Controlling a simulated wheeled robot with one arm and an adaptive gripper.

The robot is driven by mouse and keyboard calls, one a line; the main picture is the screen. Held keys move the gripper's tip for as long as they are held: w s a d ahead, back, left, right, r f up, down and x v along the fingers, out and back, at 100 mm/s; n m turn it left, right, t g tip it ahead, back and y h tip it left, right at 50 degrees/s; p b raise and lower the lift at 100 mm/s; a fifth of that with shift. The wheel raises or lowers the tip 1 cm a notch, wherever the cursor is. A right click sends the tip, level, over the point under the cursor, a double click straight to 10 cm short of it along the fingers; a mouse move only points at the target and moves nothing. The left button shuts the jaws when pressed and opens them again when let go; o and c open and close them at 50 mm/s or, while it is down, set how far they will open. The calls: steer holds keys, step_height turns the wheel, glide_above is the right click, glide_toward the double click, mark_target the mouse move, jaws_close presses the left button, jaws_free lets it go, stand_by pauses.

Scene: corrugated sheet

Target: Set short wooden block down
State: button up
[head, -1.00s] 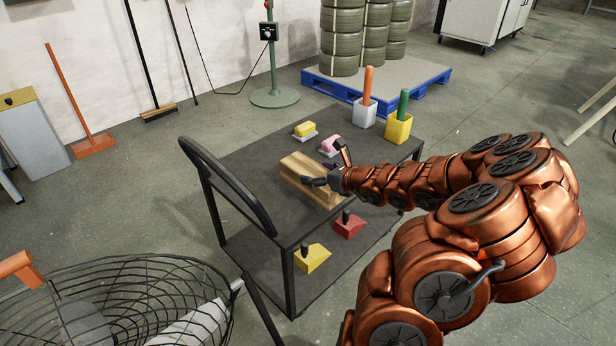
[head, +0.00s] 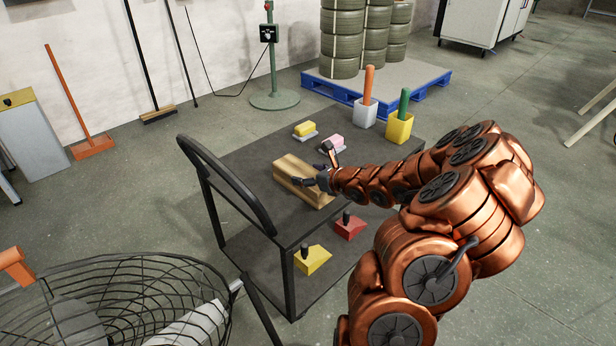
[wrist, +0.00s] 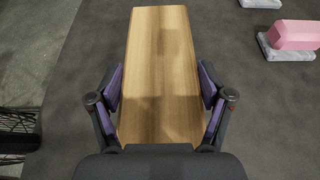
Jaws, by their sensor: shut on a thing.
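The short wooden block (head: 298,188) is over the left-middle part of the cart's dark top (head: 245,165) in the head view. My gripper (head: 312,180) is shut on the block's near part, one finger pad on each long side. In the wrist view the block (wrist: 162,70) runs lengthwise away from my gripper (wrist: 160,100), between the purple pads. The block lies low over the top; I cannot tell whether its underside touches it.
A yellow block (head: 304,128) and a pink block (head: 333,142) sit on grey pads behind. The black handle (head: 225,180) rises at the left.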

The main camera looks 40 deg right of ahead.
steer(key=shift+r, duration=0.1)
steer(key=o, duration=1.6)
steer(key=p+v, duration=0.2)
steer(key=v, duration=1)
steer(key=shift+p, duration=0.4)
